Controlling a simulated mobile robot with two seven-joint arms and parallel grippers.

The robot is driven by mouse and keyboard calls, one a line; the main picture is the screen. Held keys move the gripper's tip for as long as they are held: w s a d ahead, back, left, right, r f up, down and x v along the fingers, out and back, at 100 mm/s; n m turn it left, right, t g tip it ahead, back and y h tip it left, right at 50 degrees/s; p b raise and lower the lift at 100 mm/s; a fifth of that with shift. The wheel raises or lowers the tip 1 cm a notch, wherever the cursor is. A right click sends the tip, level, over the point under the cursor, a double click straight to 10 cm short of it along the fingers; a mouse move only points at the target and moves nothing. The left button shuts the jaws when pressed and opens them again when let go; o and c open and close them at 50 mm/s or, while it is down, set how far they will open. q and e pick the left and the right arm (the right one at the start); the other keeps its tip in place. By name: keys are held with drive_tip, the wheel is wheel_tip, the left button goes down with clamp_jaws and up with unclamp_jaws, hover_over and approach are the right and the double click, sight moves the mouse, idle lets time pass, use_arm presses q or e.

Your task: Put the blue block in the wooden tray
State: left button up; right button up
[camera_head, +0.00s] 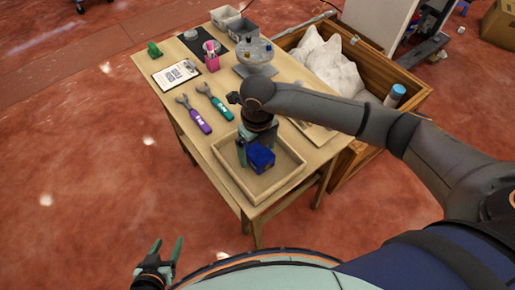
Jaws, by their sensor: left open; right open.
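The blue block (261,159) is inside the wooden tray (229,178) at the near end of the table. My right gripper (256,148) reaches down over the tray, directly at the block. Its jaws are open, with one greenish finger showing on the left side of the block. The gripper hides part of the block's top, and I cannot tell whether a finger touches it. My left gripper (159,255) is open and empty, low at the left, away from the table.
Purple (199,119) and teal (217,104) wrenches lie left of my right arm. A clipboard (176,75), pink cup (211,60) and grey bins (226,18) stand farther back. A wooden crate (412,86) with white sacks stands at the right.

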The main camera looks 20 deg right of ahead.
sight(258, 151)
wheel_tip(258, 151, up, 12)
drive_tip(key=shift+r, duration=0.15)
drive_tip(key=shift+s, duration=0.1)
idle(0.6)
